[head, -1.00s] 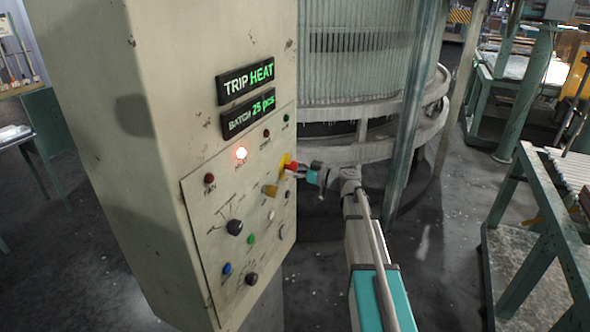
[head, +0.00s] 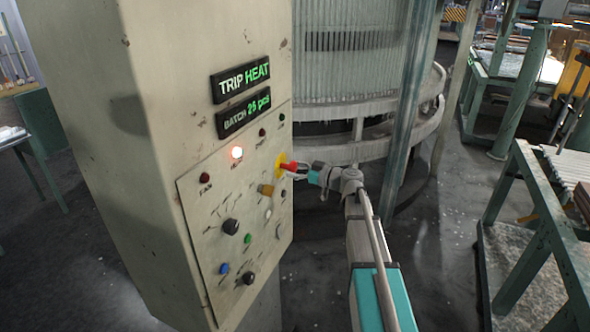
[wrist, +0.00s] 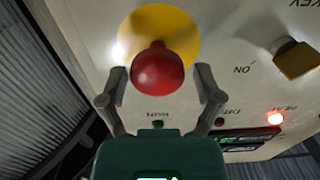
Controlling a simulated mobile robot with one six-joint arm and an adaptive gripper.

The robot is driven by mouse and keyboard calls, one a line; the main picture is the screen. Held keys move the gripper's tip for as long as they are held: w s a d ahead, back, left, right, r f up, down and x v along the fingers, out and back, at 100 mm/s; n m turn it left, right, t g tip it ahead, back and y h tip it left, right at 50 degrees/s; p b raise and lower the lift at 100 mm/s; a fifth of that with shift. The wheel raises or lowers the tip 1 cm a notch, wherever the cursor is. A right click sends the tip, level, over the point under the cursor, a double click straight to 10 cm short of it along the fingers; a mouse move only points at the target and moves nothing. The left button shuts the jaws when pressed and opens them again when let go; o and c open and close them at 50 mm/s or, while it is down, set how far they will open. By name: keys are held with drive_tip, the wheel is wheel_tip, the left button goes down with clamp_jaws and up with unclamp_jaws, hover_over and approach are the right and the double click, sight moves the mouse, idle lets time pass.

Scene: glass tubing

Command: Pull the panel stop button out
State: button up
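The stop button is a red mushroom knob (wrist: 158,72) on a yellow round plate (wrist: 175,25) on the control panel. In the head view the red knob (head: 288,167) sticks out at the panel's right edge, with the yellow plate (head: 280,163) behind it. My gripper (wrist: 160,84) is open, one finger on each side of the knob.
A brass key switch (head: 266,190) sits just below left of the button. A lit lamp (head: 237,153), black knobs (head: 231,226) and small coloured buttons share the panel. Displays reading TRIP HEAT (head: 240,80) and BATCH 25 pcs are above. A ribbed drum machine (head: 365,60) stands behind.

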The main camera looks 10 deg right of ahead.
drive_tip(key=shift+w, duration=0.1)
idle(0.3)
drive_tip(key=v, duration=1.2)
idle(0.6)
drive_tip(key=s+a+f+m+g+h, duration=0.45)
drive_tip(key=s+a+f+g, duration=0.35)
drive_tip(key=a+f, duration=0.4)
drive_tip(key=s+f+m+g+h, duration=0.1)
drive_tip(key=s+f+m+h, duration=0.1)
drive_tip(key=s+h, duration=0.1)
drive_tip(key=s+d+f+m+h, duration=0.1)
drive_tip(key=s+f+m+h, duration=0.1)
drive_tip(key=s, duration=0.3)
drive_tip(key=s+f+m+g+h, duration=0.1)
drive_tip(key=s+f+m+h, duration=0.1)
drive_tip(key=s+h, duration=0.3)
drive_tip(key=shift+d+f+g, duration=0.2)
drive_tip(key=shift+f+g, duration=0.1)
